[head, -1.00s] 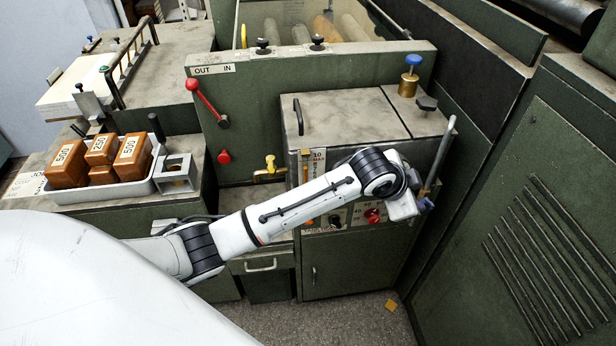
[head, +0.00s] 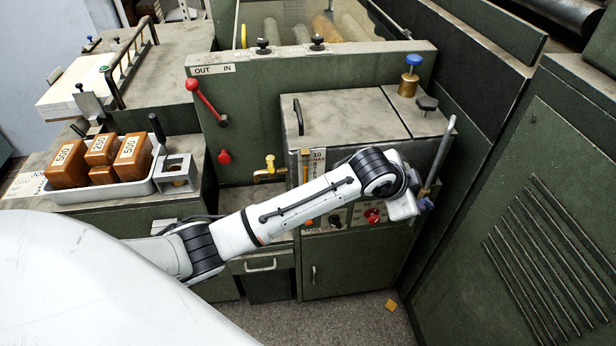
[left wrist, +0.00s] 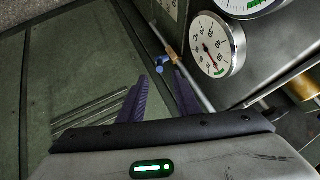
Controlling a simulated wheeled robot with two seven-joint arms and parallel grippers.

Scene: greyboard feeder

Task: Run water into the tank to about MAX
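The tank (head: 350,118) is a green metal box with a worn grey lid, right of centre in the head view. A gauge strip marked MAX (head: 318,158) stands at its front left; its level is too small to read. A grey pipe (head: 441,155) rises at the tank's right side. In the left wrist view a blue valve handle (left wrist: 161,67) sits on a brass fitting by this pipe. My left gripper (left wrist: 161,77) is open, its purple fingers either side of the handle's line; contact cannot be told. My right gripper is out of view.
Round dials (left wrist: 217,46) sit beside the pipe in the left wrist view. A yellow tap (head: 270,168) and red levers (head: 206,101) are left of the tank. A tray (head: 104,190) of brown weights stands at left. A ridged green cabinet (head: 540,200) closes off the right.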

